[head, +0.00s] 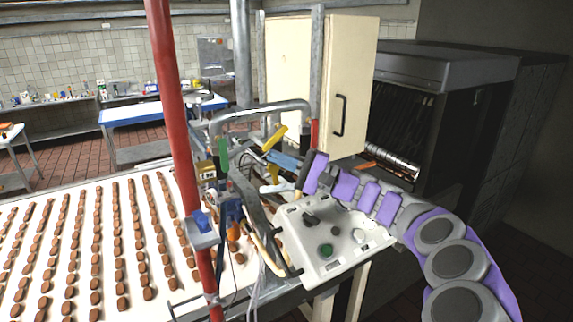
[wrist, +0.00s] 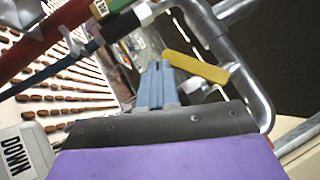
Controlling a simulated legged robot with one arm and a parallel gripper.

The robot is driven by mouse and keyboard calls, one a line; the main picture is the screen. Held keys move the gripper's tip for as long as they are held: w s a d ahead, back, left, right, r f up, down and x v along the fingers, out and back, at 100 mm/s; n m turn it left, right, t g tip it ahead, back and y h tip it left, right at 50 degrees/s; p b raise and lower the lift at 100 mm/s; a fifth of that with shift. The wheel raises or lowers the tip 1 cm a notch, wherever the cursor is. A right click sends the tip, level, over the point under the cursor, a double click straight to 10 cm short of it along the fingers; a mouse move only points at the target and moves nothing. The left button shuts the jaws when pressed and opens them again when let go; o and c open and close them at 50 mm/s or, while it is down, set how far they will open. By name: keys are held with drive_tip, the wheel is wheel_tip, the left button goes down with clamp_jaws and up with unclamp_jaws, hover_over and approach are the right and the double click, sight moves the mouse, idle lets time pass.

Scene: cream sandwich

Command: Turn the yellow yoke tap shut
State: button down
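The yellow yoke tap shows as a yellow lever (head: 275,137) slanting among the pipes, behind the white control panel. In the wrist view the yellow lever (wrist: 200,68) runs from just beyond my fingertips down to the right. My gripper (head: 283,160) is at the end of my purple and grey arm, just below the lever in the head view. In the wrist view the two blue fingers of my gripper (wrist: 156,70) lie side by side, nearly touching, with nothing clearly between them. Their tips are close to the lever's left end; I cannot tell whether they touch it.
A grey pipe (head: 262,108) bends around the tap area, and a red post (head: 172,100) stands left. A cream cabinet (head: 347,90) stands behind. Rows of brown sweets cover the white belt (head: 15,212) at left.

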drive_tip(key=shift+s+a+r+b, duration=0.25)
drive_tip(key=shift+a+r+b, duration=0.05)
drive_tip(key=shift+a, duration=0.25)
drive_tip(key=shift+s+a+r+b, duration=0.2)
drive_tip(key=shift+a+r+b, duration=0.1)
drive_tip(key=shift+a, duration=0.2)
drive_tip(key=shift+d, duration=0.1)
idle(0.8)
